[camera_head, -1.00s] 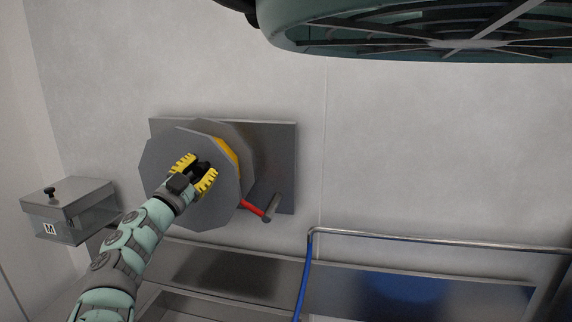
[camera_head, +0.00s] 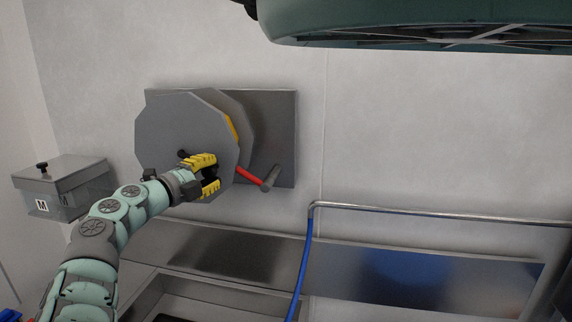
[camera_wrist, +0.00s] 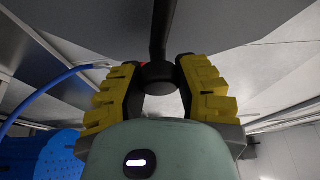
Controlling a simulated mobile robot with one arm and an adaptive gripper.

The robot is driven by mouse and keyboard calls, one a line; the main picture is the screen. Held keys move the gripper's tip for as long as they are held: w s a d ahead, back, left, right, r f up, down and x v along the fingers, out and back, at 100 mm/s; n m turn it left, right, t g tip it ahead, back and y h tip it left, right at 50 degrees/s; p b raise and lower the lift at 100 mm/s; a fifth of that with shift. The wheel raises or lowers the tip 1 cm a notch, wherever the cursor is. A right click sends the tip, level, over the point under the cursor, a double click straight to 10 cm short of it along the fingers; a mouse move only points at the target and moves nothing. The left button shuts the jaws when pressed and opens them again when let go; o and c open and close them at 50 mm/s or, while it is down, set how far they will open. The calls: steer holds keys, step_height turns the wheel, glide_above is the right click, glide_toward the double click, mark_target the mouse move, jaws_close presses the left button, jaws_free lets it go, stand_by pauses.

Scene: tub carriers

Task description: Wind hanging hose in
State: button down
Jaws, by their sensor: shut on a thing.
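A wall-mounted reel has a large grey disc (camera_head: 165,125) in front. A yellow band (camera_head: 234,130) shows between its discs, perhaps wound hose. A dark stub (camera_head: 183,153) stands at the disc's middle. My gripper (camera_head: 209,176), with yellow ribbed fingers, is at the disc's lower right. In the wrist view my gripper (camera_wrist: 160,88) is shut on a dark round crank handle (camera_wrist: 158,74), from which a dark crank arm (camera_wrist: 162,25) runs upward. A blue hose (camera_head: 302,270) hangs from the end of a metal pipe; it also shows in the wrist view (camera_wrist: 45,90).
A red lever (camera_head: 249,176) with a grey cylinder (camera_head: 270,179) sticks out right of the reel. A lidded box marked M (camera_head: 70,170) is at the left. The metal pipe (camera_head: 430,214) runs along the right wall. A large green body (camera_head: 420,25) overhangs the top right.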

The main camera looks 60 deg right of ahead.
mark_target(222, 184)
steer(key=f+m, duration=0.1)
steer(key=f+b, duration=0.1)
steer(key=f+m+y+b, duration=0.1)
steer(key=shift+w+m, duration=0.25)
steer(key=shift+m, duration=0.05)
steer(key=f+m+b, duration=0.1)
steer(key=w+m+y+b, duration=0.1)
steer(key=shift+w+a+f+b, duration=0.1)
steer(key=shift+a+f+b, duration=0.2)
steer(key=shift+f+b, duration=0.1)
steer(key=shift+w+a+f+m+t+b, duration=0.15)
steer(key=shift+w+f+m+t+b, duration=0.2)
steer(key=shift+m+b, duration=0.15)
steer(key=c, duration=0.6)
jaws_free()
steer(key=shift+w, duration=0.1)
steer(key=shift+a+r, duration=0.1)
